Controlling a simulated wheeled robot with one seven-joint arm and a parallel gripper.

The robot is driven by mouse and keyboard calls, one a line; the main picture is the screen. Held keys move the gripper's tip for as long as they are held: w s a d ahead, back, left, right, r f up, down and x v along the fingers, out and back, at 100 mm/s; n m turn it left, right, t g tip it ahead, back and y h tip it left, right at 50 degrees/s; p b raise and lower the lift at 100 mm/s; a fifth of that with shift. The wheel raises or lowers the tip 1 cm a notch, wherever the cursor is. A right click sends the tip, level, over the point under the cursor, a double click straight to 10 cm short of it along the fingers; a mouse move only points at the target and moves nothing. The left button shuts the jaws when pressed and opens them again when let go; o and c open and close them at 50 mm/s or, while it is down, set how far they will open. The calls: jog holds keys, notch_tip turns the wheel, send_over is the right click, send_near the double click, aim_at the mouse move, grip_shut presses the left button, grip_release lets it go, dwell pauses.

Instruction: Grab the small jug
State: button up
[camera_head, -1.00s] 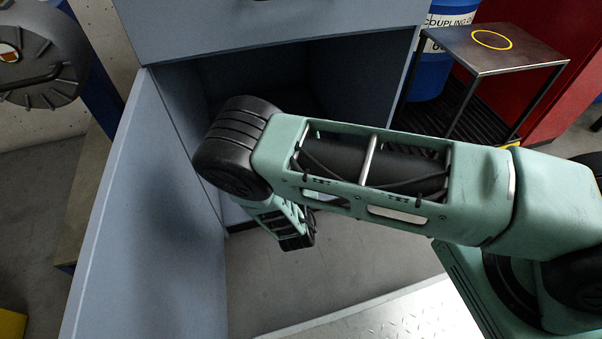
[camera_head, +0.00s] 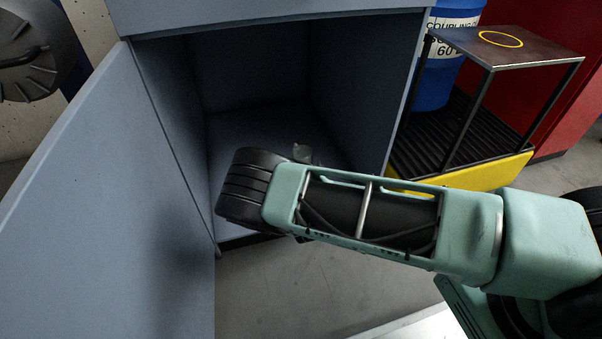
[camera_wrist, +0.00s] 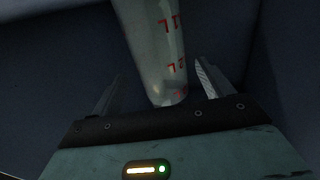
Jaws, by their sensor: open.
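The small jug (camera_wrist: 157,45) shows in the wrist view as a pale, translucent vessel with red markings, slightly tilted in the picture; its top is cut off by the frame edge. My gripper (camera_wrist: 160,75) is open, with one finger on either side of the jug. I cannot tell whether a finger touches it. In the head view my arm hides the gripper. A small grey round thing (camera_head: 302,152) shows just past my arm inside the cabinet; it may be the jug's top.
The blue-grey cabinet (camera_head: 255,125) is open, its door (camera_head: 110,200) swung out left.

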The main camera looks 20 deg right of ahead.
aim_at(302, 154)
jog(key=b+x, duration=0.4)
jog(key=x, duration=0.1)
jog(key=shift+a+f, duration=0.15)
jog(key=shift+w, duration=0.35)
jog(key=c, duration=1.1)
